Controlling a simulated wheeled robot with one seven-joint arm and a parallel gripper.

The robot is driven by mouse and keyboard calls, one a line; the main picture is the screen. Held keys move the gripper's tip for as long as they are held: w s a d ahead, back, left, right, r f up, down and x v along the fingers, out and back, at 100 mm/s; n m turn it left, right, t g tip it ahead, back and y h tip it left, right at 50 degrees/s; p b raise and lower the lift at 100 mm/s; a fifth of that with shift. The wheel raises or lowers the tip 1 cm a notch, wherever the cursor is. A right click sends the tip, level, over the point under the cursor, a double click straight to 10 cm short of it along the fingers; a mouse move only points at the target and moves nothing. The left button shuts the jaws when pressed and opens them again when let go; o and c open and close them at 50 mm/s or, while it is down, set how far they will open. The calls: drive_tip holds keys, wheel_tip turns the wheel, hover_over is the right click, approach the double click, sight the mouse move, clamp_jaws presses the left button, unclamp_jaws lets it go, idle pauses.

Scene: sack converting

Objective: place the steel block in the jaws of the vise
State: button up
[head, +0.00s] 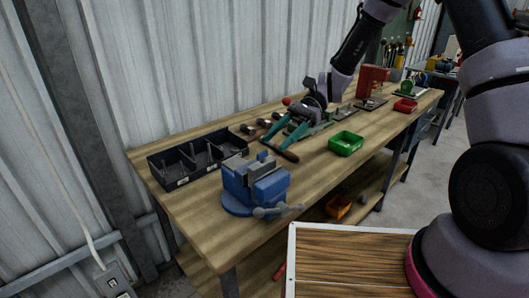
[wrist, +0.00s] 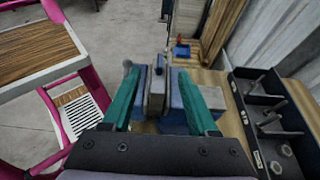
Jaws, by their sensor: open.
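The blue vise (head: 255,190) is fixed near the left end of the workbench, with grey jaws on top and a handle at its right. In the wrist view the vise (wrist: 180,92) shows beyond and between my fingers. A grey upright block (wrist: 156,92), which looks like the steel block, stands between blue parts of the vise, apparently in its jaws. In the head view I cannot clearly separate it from the grey jaws. My gripper (head: 276,146), with teal fingers, is above and behind the vise; it also shows in the wrist view (wrist: 158,72). It is open, with gaps beside the block.
A black divided tray (head: 198,158) lies left of the vise by the wall. A green bin (head: 346,143), a red bin (head: 405,105) and a red machine (head: 372,80) are farther right on the bench. A wood-topped table (head: 345,262) is in front.

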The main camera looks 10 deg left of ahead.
drive_tip(key=shift+v, duration=1.3)
drive_tip(key=s+d+r+n+t+h, duration=0.2)
drive_tip(key=s+d+r+t+h, duration=0.1)
drive_tip(key=d+r+t, duration=0.5)
drive_tip(key=s+d+r+n+t+h, duration=0.2)
drive_tip(key=d+r+t, duration=0.7)
drive_tip(key=d+r, duration=0.6)
drive_tip(key=s+d+h, duration=0.1)
drive_tip(key=s+d, duration=0.1)
drive_tip(key=d, duration=0.1)
drive_tip(key=shift+s+d+r+h, duration=0.25)
drive_tip(key=shift+d+r+h, duration=0.05)
drive_tip(key=shift+h, duration=0.1)
